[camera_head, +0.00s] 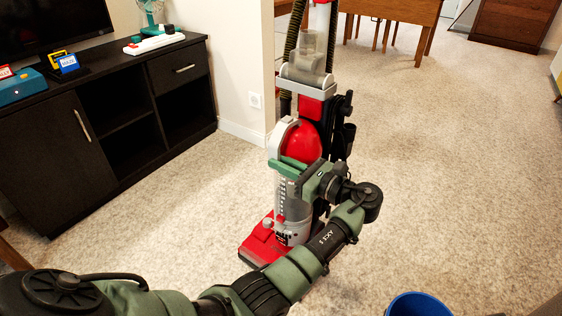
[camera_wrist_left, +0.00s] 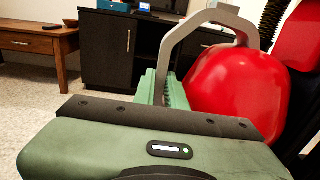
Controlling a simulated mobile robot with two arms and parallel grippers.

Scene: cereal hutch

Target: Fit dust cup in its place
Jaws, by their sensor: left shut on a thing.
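The dust cup (camera_head: 292,204) is a clear cylinder with markings and a red domed top, and it has a grey loop handle (camera_wrist_left: 210,18). It stands about upright at the front of the red and grey upright vacuum (camera_head: 311,107). I cannot tell whether it is seated or slightly apart from the vacuum body. My left gripper (camera_head: 286,167) is shut on the dust cup's handle, in front of the red dome (camera_wrist_left: 232,88). In the left wrist view the green fingers (camera_wrist_left: 163,88) meet the lower end of the handle. My right gripper is not in view.
The vacuum's red base (camera_head: 256,246) rests on speckled carpet. A black cabinet (camera_head: 65,150) stands at the left, beside a white wall end (camera_head: 244,70). A blue bin (camera_head: 418,304) is at the bottom right. The carpet right of the vacuum is clear.

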